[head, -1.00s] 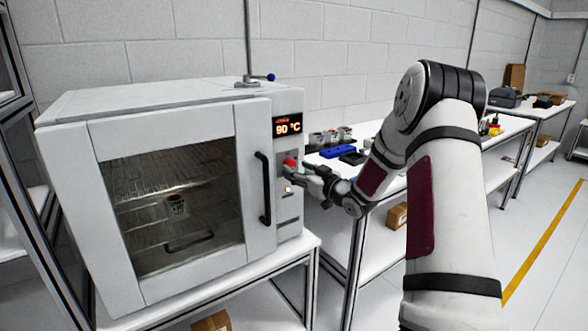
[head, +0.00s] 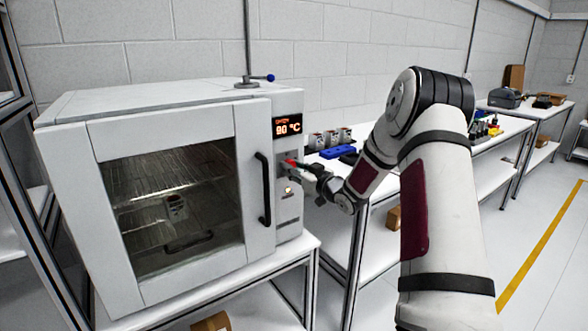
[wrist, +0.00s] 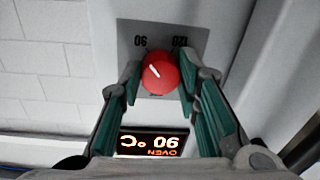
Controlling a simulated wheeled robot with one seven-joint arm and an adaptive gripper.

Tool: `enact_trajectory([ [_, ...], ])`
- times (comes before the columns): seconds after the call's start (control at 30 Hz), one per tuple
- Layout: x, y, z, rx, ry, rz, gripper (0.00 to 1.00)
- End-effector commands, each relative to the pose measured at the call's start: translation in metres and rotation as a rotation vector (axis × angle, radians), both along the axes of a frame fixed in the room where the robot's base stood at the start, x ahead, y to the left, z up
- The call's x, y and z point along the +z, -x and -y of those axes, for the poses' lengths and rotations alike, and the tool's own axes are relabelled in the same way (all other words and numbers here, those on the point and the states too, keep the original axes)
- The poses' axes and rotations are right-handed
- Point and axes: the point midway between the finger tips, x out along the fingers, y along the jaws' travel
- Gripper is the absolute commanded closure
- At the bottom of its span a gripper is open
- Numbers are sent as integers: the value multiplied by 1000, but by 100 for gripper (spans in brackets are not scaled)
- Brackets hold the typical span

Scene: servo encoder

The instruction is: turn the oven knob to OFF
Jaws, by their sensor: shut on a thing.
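The oven (head: 110,125) stands at the left with its door shut. Its red knob (wrist: 158,74) is on the front panel, mostly hidden by my gripper in the head view. In the wrist view the knob sits between my two green-padded fingers, and my gripper (wrist: 161,78) is shut on it. The knob's white mark slants toward the upper left of the picture, on the side of the "90" label; "120" is at the upper right. No OFF label can be read. The display (head: 287,125) reads 90 °C and appears upside down in the wrist view (wrist: 152,142).
The black door handle (head: 264,190) stands out just left of my gripper. A small lit lamp (head: 288,191) is below the knob. A mug (head: 176,207) is inside the oven.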

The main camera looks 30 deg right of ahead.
Motion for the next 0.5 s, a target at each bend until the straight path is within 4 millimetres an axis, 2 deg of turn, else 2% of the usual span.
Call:
enact_trajectory([
  [0.27,-1,-1,0,1,90,3,98],
  [0.5,-1,-1,-1,1,276,10,98],
])
